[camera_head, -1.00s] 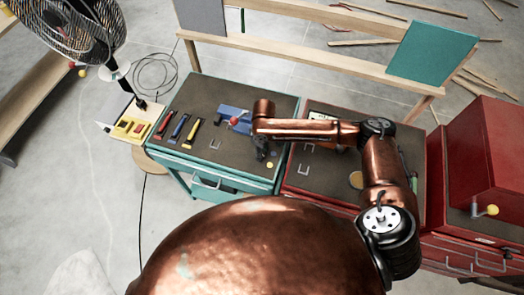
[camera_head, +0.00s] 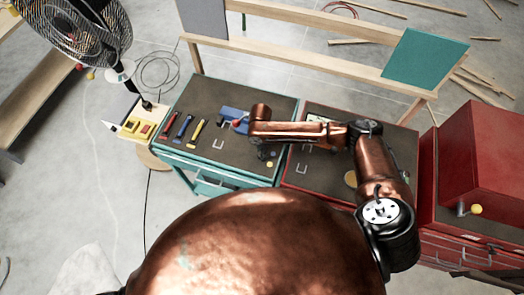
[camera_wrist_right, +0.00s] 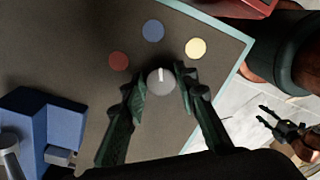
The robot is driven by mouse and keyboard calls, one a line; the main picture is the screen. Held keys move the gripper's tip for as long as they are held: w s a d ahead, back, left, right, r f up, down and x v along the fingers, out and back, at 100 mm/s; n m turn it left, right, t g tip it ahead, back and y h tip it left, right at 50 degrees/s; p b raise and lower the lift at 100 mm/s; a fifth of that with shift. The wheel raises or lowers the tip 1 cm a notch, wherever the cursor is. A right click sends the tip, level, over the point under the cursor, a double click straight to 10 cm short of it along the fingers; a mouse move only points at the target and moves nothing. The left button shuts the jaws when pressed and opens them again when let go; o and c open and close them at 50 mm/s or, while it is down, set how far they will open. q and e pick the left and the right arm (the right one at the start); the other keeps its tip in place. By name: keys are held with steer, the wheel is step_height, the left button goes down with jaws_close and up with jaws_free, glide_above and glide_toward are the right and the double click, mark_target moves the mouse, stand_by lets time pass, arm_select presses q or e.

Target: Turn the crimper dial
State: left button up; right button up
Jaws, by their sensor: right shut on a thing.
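The round grey dial (camera_wrist_right: 161,82) with a white mark sits on the dark bench top (camera_wrist_right: 60,60) in the right wrist view. Red (camera_wrist_right: 118,61), blue (camera_wrist_right: 153,30) and yellow (camera_wrist_right: 195,47) dots lie around it; the mark points roughly at the blue dot. My right gripper (camera_wrist_right: 160,86) is shut on the dial, one dark green finger on each side. In the head view my right gripper (camera_head: 262,152) is small and dark, hiding the dial. The blue crimper body (camera_head: 232,114) stands behind it, also in the wrist view (camera_wrist_right: 40,125). My left gripper (camera_wrist_right: 280,125) appears open and empty at the wrist view's right.
Red, blue and yellow-handled tools (camera_head: 182,127) lie on the teal bench (camera_head: 178,154), left of the crimper. A red cabinet (camera_head: 485,150) stands at the right. A fan (camera_head: 82,35) and a tray with yellow items (camera_head: 135,128) are at the left.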

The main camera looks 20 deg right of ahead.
steer(key=shift+n, duration=0.4)
steer(key=o, duration=1.2)
steer(key=shift+c, duration=0.2)
step_height(320, 180, up, 12)
steer(key=shift+w, duration=0.35)
steer(key=shift+f, duration=0.1)
